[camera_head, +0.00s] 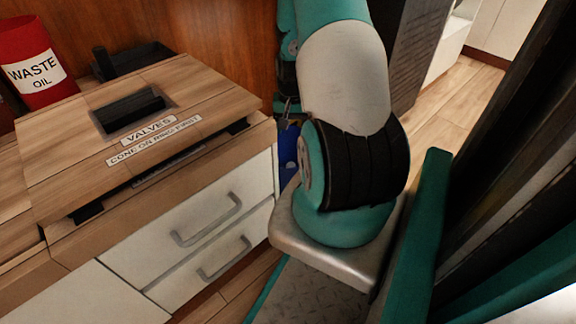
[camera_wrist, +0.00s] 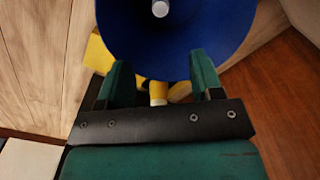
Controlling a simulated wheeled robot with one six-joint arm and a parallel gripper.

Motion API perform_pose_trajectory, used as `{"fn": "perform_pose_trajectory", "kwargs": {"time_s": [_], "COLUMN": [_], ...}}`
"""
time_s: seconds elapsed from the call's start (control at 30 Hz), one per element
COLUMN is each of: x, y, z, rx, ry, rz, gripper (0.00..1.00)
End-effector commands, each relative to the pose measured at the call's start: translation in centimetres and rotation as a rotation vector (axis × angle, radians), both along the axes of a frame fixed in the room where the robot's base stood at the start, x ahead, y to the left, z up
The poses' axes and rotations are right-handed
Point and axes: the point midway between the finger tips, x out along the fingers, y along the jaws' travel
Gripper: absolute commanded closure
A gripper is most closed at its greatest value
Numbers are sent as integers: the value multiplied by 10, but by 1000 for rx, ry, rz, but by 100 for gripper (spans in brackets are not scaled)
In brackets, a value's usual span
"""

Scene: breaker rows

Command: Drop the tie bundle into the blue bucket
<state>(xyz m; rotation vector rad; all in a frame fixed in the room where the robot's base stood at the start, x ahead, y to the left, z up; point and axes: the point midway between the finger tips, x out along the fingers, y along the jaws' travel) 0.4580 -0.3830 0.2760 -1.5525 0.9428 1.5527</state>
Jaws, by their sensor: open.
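The blue bucket (camera_wrist: 195,30) fills the top of the wrist view as a wide round blue shape. In the head view a small blue patch (camera_head: 288,145), probably the same bucket, shows between the cabinet and my arm. My gripper (camera_wrist: 160,62) is open, its two teal fingers apart and overlapping the bucket's lower edge in the picture. No held object shows between them. A pale round spot (camera_wrist: 160,8) shows against the blue; I cannot tell whether it is part of the tie bundle. The bundle is not clearly seen in either view.
Yellow parts (camera_wrist: 158,92) show just below the blue shape. A wooden-topped cabinet (camera_head: 60,150) with white drawers (camera_head: 205,225) stands at left, carrying a red waste oil can (camera_head: 30,65) and a black tray (camera_head: 140,58). Open wooden floor (camera_head: 440,115) lies behind.

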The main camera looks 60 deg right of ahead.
Motion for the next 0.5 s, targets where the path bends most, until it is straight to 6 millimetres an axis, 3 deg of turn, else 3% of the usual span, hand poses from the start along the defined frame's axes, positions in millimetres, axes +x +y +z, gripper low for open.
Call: {"fn": "perform_pose_trajectory", "kwargs": {"time_s": [0.03, 0.2, 0.5], "x": [0, 0, 0], "y": [-1, -1, 0], "z": [16, 61, 132], "rx": [-2, -3, -1], "ry": [-2, -3, -2], "rz": [0, 0, 0], "gripper": [40, 40, 40]}}
